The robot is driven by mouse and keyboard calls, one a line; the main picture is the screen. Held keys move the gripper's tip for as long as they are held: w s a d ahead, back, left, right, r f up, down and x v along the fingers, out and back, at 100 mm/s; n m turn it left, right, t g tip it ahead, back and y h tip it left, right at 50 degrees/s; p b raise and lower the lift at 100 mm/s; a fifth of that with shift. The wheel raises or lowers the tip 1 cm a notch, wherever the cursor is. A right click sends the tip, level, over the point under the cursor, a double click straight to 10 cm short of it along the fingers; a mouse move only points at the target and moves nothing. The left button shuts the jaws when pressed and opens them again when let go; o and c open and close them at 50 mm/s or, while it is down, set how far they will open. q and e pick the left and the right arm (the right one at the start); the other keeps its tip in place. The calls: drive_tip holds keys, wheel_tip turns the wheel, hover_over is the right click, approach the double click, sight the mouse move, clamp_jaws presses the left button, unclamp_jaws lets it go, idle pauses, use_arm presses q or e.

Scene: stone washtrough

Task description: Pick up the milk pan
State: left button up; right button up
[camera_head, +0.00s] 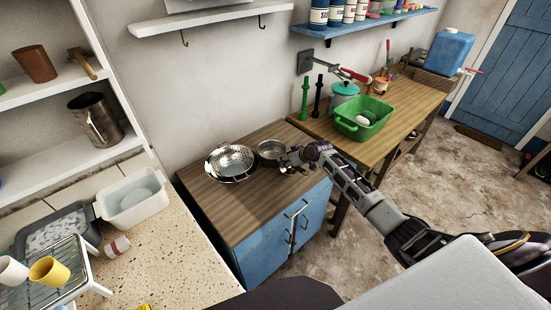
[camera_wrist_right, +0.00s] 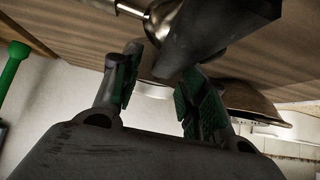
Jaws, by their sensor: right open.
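The milk pan (camera_head: 269,149) is a small round metal pan on the brown wooden top of the blue cabinet. It stands just right of a perforated metal colander (camera_head: 231,161). My right gripper (camera_head: 290,160) reaches in from the right and is at the pan's right side, where it covers part of the pan; I cannot tell whether it touches it. In the right wrist view my right gripper (camera_wrist_right: 160,66) is open, with green finger pads; a metal rod and a shiny curved part show close to its fingertips, partly hidden by a dark shape. My left gripper is not in view.
The wooden cabinet top (camera_head: 222,201) is clear in front of the pans. A speckled counter (camera_head: 165,262) with a white tub (camera_head: 132,199) is at left.

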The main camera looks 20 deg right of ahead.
drive_tip(key=shift+c, duration=0.4)
clamp_jaws()
drive_tip(key=shift+r, duration=0.2)
wheel_tip(320, 180, up, 10)
drive_tip(key=shift+b, duration=0.45)
drive_tip(key=shift+f, duration=0.15)
